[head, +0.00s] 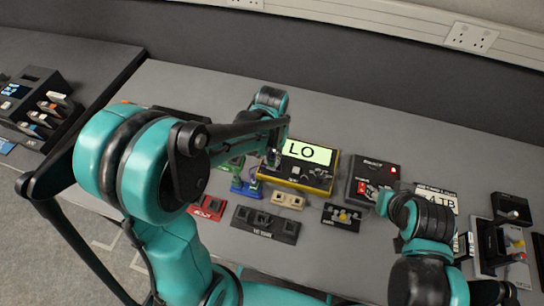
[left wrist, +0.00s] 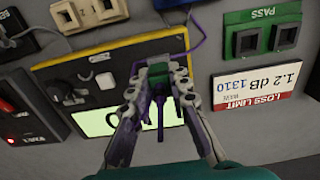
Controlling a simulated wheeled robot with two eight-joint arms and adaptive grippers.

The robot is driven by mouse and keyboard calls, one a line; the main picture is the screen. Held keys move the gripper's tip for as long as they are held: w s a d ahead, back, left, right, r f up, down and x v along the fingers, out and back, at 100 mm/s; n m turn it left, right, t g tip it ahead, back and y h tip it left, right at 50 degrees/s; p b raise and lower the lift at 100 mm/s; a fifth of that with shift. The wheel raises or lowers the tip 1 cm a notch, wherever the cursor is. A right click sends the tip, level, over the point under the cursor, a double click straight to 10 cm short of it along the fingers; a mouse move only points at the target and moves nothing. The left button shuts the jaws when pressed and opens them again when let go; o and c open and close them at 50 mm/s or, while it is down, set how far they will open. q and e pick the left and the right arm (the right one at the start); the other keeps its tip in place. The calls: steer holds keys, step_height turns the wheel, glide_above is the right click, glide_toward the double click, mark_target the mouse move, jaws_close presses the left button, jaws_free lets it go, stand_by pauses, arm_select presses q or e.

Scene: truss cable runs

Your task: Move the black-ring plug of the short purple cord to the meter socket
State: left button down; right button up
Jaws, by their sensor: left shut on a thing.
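The meter (head: 322,185) is a yellow-edged black box with a lit display reading LO. It also shows in the left wrist view (left wrist: 72,72), under my left gripper. My left gripper (head: 273,158) is at the meter's left end in the head view. In the left wrist view its fingers (left wrist: 158,72) are shut on a plug with a green part between the tips. A purple cord (left wrist: 203,32) runs above the fingers, and a purple length hangs between them. The plug's ring and the meter socket are not clear. I cannot tell whether the plug touches the meter. My right gripper is hidden.
A green PASS block (left wrist: 262,38) and a LOSS LIMIT label (left wrist: 258,88) lie beside the meter. A cream two-hole block (head: 288,200), a dark block (head: 265,224) and a red block (head: 208,207) stand in front. A black switch box (head: 375,178) is to the right.

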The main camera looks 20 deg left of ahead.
arm_select(q)
steer(key=shift+f+b, duration=0.35)
steer(key=shift+f, duration=0.05)
steer(key=c, duration=1.3)
jaws_free()
steer(key=shift+c, duration=0.2)
steer(key=shift+r, duration=0.15)
steer(key=shift+r+p, duration=2)
steer(key=shift+r, duration=0.4)
step_height(320, 180, up, 4)
steer(key=p, duration=0.3)
steer(key=shift+r, duration=0.1)
